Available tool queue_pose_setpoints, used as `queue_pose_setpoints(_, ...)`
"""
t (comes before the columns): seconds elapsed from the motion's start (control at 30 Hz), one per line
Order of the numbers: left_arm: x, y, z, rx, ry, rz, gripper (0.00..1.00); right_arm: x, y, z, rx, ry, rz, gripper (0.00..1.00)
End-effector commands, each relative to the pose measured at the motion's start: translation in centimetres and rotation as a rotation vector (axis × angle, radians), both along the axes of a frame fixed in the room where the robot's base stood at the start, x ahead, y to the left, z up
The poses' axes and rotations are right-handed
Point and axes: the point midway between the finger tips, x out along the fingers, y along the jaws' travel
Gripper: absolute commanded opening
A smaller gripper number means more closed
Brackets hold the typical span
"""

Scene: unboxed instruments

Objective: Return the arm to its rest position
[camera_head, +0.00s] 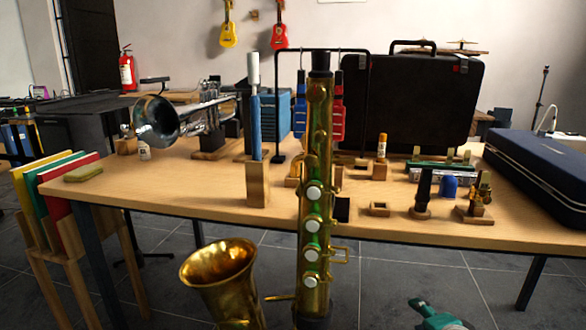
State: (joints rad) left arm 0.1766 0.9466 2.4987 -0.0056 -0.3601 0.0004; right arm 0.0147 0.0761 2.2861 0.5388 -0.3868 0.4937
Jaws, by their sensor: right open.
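My right gripper (440,318) shows only in part at the bottom edge, right of the middle, as a teal and dark shape. It is open and its fingertips are largely cut off by the frame. It is in front of the table and apart from the things on it; I see nothing in it. My left gripper is not in view.
A wooden table (400,224) crosses the view. A brass saxophone (312,200) stands upright before it, left of my right gripper. A black case (412,95) and a blue case (540,170) are on the table. Grey floor is clear around the right gripper.

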Motion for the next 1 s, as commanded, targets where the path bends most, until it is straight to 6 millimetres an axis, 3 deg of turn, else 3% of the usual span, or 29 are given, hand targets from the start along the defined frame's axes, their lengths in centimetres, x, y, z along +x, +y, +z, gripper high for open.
queue_pose_setpoints(0.03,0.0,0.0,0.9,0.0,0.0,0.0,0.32,-0.3,1.3,-4.0,-0.061,0.101,0.077,0.43)
queue_pose_setpoints(0.2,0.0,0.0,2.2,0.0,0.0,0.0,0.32,-4.1,5.4,-15.8,-0.231,0.364,0.374,0.43)
queue_pose_setpoints(0.33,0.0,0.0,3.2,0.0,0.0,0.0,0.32,-9.1,8.3,-22.9,-0.303,0.523,0.619,0.43)
queue_pose_setpoints(0.5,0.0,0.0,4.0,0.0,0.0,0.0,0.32,-15.8,11.3,-28.5,-0.332,0.648,0.889,0.43)
queue_pose_setpoints(0.7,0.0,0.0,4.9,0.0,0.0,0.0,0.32,-23.5,14.2,-32.1,-0.311,0.735,1.163,0.43)
queue_pose_setpoints(1.0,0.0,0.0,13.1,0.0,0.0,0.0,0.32,-23.3,14.1,-23.8,-0.318,0.727,1.164,0.43)
